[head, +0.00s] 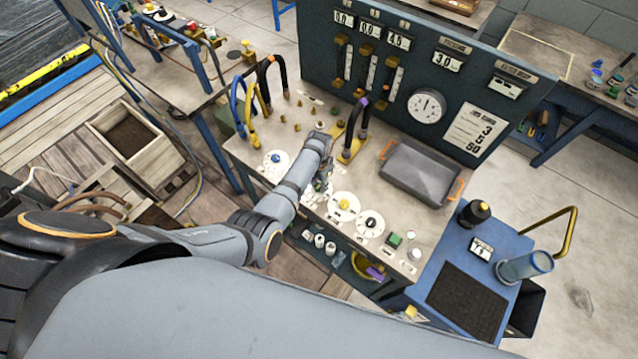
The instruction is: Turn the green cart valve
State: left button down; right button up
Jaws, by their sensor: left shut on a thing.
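My left arm reaches across the grey bench top. My left gripper (321,187) points down at the front row of round white dials and is shut on a valve knob there. The gripper and wrist cover most of that knob, so I cannot clearly read its colour; it is where the green cart valve could be. To its left is a dial with a blue knob (275,158). To its right are a dial with a yellow knob (343,204) and one with a black knob (371,222). My right gripper is not in view.
A tall dark panel with a round gauge (427,105) stands behind the bench. A grey tray (421,172) sits at the right. A blue cart (440,262) with a bottle and cup stands at the bench's right end.

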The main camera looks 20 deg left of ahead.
aim_at(319, 186)
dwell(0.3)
pick_arm(q)
jog(key=c, duration=1)
grip_release()
notch_tip(319, 186, up, 12)
